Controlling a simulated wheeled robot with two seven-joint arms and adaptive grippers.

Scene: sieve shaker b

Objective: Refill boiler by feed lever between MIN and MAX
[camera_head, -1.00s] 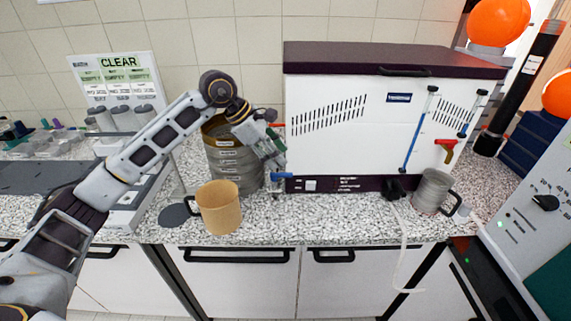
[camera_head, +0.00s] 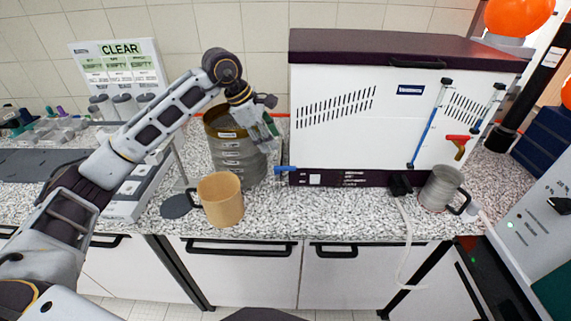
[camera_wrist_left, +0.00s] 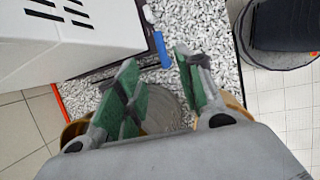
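The boiler is a white cabinet (camera_head: 345,135) with a dark lid on the counter. Two upright gauge tubes stand on its front, the left one (camera_head: 428,125) showing a blue column; MIN and MAX marks are too small to read. A red lever (camera_head: 458,140) sits between the tubes. A blue lever (camera_head: 285,169) sticks out at the cabinet's lower left corner, and shows in the wrist view (camera_wrist_left: 161,50). I cannot tell which is the feed lever. My left gripper (camera_head: 268,143) is open and empty, above and left of the blue lever, with green pads (camera_wrist_left: 160,90) apart.
A stack of sieves (camera_head: 232,155) stands beside and partly behind my left gripper. A tan mug (camera_head: 220,200) is in front of it, a grey metal jug (camera_head: 438,190) at the right. A CLEAR sign board (camera_head: 120,68) stands at back left. The front middle counter is free.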

